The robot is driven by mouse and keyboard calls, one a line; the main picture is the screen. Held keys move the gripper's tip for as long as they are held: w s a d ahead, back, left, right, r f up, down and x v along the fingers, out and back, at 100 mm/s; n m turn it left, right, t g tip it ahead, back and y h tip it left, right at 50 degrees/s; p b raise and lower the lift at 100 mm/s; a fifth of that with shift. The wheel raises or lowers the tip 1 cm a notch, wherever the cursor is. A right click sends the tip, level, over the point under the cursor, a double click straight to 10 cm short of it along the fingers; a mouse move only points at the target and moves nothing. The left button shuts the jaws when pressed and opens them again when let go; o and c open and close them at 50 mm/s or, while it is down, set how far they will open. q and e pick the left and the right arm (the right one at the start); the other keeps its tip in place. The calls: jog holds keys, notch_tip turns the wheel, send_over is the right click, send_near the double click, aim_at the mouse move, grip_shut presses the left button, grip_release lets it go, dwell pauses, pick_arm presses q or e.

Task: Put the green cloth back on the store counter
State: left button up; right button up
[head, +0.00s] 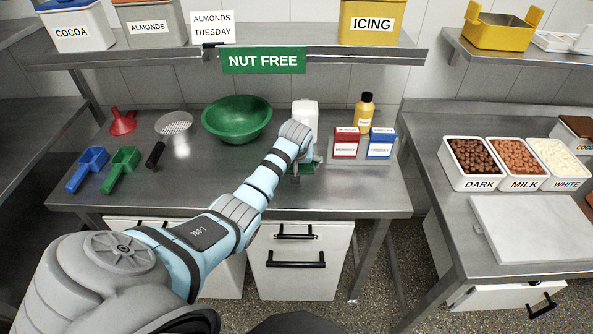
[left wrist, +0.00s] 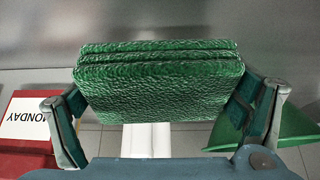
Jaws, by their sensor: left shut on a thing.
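The green cloth (left wrist: 160,88) is a folded, textured pad. It fills the space between the two fingers of my left gripper (head: 300,172), which is shut on it. In the left wrist view the cloth's folded layers face the top of the picture. I cannot tell whether it touches the counter. My right gripper is out of view.
A red box (head: 345,143), a blue box (head: 381,143) and a yellow bottle (head: 365,112) stand to the right. Scoops (head: 120,170) lie far left.

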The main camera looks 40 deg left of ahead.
pick_arm(q)
jog(key=shift+s+f, duration=0.65)
jog(key=shift+f, duration=0.15)
jog(key=shift+w+f, duration=0.25)
jog(key=shift+f, duration=0.05)
jog(key=shift+w+f, duration=0.1)
jog(key=shift+f, duration=0.35)
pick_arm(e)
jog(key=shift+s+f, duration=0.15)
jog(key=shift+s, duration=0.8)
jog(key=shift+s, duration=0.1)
pick_arm(q)
jog(key=o, duration=1.5)
jog(key=shift+o, duration=0.2)
